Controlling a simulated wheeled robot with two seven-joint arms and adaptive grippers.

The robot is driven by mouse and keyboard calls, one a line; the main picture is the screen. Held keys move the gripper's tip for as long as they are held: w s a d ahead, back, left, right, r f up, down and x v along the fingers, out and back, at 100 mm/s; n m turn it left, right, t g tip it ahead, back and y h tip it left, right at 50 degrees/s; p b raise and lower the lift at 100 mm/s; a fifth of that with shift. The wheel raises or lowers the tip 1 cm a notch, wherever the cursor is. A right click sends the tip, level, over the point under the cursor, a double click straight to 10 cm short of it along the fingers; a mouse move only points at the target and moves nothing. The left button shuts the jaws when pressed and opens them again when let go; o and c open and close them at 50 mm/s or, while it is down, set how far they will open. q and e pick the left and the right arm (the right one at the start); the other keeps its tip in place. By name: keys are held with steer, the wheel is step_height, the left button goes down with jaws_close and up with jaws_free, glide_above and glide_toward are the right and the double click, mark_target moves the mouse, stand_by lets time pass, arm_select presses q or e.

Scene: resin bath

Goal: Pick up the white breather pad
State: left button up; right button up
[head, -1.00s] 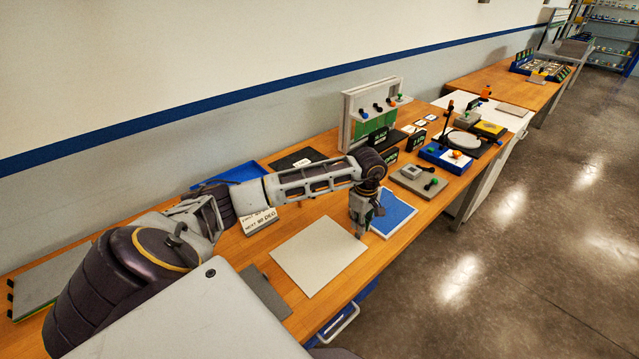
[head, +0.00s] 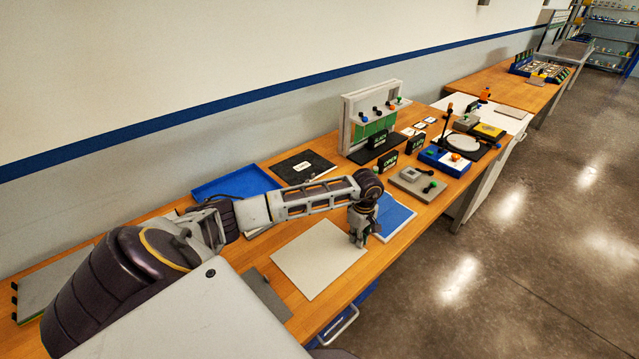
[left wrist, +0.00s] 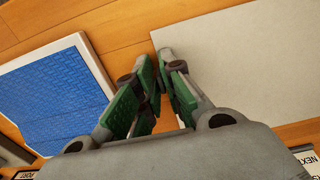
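The off-white square pad (head: 303,262) lies flat on the wooden bench in the head view. Part of it fills the upper right of the left wrist view (left wrist: 250,70). My left gripper (head: 358,244) points down at the pad's right corner, close to the bench. In the left wrist view the green-padded fingers (left wrist: 159,68) lean close together over the pad's edge. I cannot tell whether they touch the pad or each other. I see nothing held up. My right gripper is not in view.
A blue sheet in a white-edged frame (head: 394,216) lies just beyond the gripper. A blue tray (head: 235,182) and a black panel (head: 302,167) lie toward the wall. A grey device (head: 417,182) and small signs stand farther right. A dark grey strip (head: 266,294) lies near the pad.

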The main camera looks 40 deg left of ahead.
arm_select(q)
jaws_close()
steer(key=shift+r, duration=0.15)
steer(key=shift+r, duration=0.5)
step_height(320, 180, up, 7)
steer(key=shift+f+b, duration=0.15)
steer(key=shift+b, duration=0.75)
step_height(320, 180, up, 2)
steer(key=shift+r, duration=0.1)
